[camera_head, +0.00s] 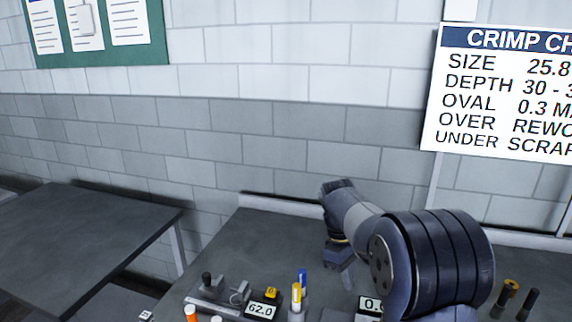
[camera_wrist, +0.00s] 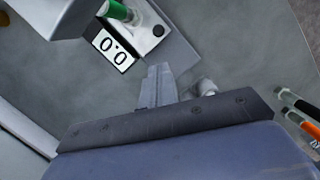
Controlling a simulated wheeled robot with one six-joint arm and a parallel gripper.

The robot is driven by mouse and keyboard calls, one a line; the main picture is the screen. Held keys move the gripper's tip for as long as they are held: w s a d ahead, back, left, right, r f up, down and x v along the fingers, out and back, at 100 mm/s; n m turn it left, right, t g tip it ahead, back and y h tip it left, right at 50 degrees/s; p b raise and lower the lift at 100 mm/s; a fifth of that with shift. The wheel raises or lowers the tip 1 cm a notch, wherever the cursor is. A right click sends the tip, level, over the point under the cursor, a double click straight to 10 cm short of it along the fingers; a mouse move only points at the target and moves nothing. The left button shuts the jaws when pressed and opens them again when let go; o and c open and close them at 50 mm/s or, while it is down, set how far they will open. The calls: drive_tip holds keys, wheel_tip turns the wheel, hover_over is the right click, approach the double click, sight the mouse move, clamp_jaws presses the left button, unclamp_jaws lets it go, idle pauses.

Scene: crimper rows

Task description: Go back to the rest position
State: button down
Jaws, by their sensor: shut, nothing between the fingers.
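My gripper (camera_wrist: 157,86) shows in the wrist view with its fingers together and nothing between them. It hangs above the grey bench top. In the head view my arm reaches over the right part of the bench (camera_head: 235,235), and its end points down near the back edge.
A 0.0 display (camera_wrist: 113,51) is close to my gripper. A second table (camera_head: 80,235) is at left; a block wall stands behind.

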drive_tip(key=x, duration=1)
drive_tip(key=shift+s+d+f+p, duration=0.1)
drive_tip(key=shift+s+f+p, duration=0.05)
drive_tip(key=shift+p, duration=0.25)
